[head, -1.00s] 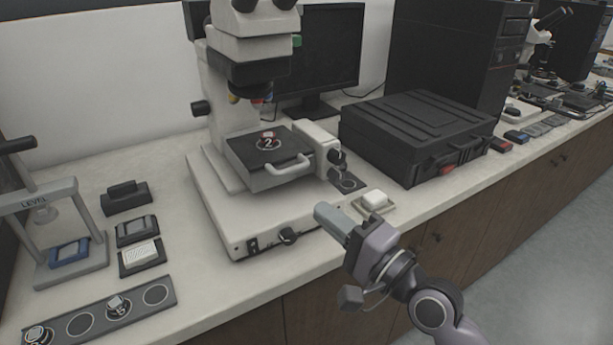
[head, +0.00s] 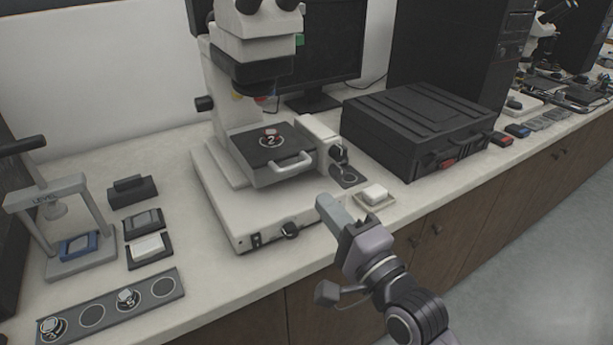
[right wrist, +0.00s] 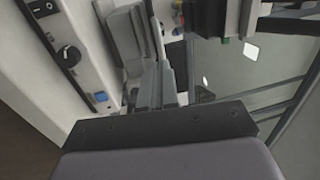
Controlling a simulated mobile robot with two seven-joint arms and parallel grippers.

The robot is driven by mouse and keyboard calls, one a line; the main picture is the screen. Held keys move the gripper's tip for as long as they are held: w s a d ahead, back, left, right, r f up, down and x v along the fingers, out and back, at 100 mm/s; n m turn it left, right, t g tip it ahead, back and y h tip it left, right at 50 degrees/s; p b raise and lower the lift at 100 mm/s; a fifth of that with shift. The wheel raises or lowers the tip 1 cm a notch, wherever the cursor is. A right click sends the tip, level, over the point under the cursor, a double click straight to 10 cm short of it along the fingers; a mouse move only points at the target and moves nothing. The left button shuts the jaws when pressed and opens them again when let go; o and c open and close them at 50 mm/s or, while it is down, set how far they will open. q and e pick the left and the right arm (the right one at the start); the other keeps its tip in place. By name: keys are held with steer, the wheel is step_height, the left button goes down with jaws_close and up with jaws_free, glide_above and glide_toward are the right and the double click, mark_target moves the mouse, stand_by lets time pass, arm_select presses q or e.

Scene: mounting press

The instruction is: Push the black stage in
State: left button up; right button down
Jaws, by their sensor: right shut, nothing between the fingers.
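The black stage (head: 262,146) sits on the white microscope (head: 215,187), below its objectives. A pale handle (head: 291,167) sticks out at the stage's front, and a small red piece marked 2 (head: 271,138) lies on top. My right gripper (head: 326,204) is shut and empty, in front of the microscope base's right side, below and to the right of the handle and apart from it. In the right wrist view its fingers (right wrist: 160,88) point toward the microscope, with the base's knob (right wrist: 68,57) to their left. My left gripper is out of view.
A black case (head: 415,130) stands right of the microscope. A levelling press (head: 50,225) and a strip of round seats (head: 175,290) are at the left.

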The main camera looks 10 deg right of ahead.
glide_toward(287, 159)
steer(key=w+a+r, duration=0.1)
steer(key=w, duration=0.1)
steer(key=shift+w+a+r+p, duration=0.1)
steer(key=shift+w+r+p, duration=0.05)
steer(key=shift+w+p, duration=0.25)
steer(key=shift+f+b+x, duration=0.2)
steer(key=shift+x, duration=0.85)
steer(key=shift+f+b+x, duration=0.15)
steer(key=shift+x, duration=0.9)
steer(key=shift+s, duration=0.1)
